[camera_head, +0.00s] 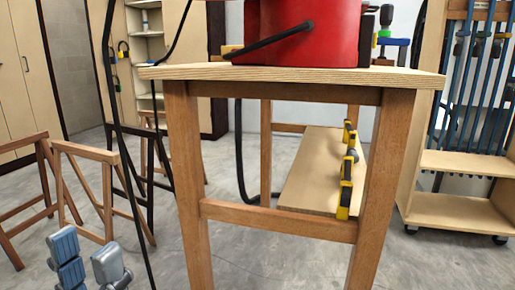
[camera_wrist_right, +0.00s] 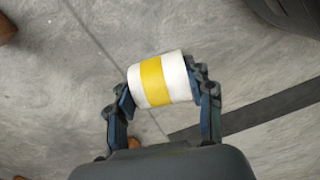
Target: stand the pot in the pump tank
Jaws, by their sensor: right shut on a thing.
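The pot (camera_wrist_right: 157,80) is white with a yellow band. In the right wrist view it lies sideways between the fingers of my right gripper (camera_wrist_right: 163,97), which is shut on it. Grey floor shows behind it. The right gripper and the pot are not in the head view. The pump tank appears to be the red vessel (camera_head: 290,45) on the wooden table; its top is cut off, so its opening is hidden. My left gripper (camera_head: 90,259) is low at the left of the head view, fingers apart with nothing seen between them.
The wooden table (camera_head: 290,76) has a lower shelf (camera_head: 305,175) with yellow-and-black tools. Wooden trestles (camera_head: 100,155) stand at left, a clamp rack (camera_head: 465,160) at right.

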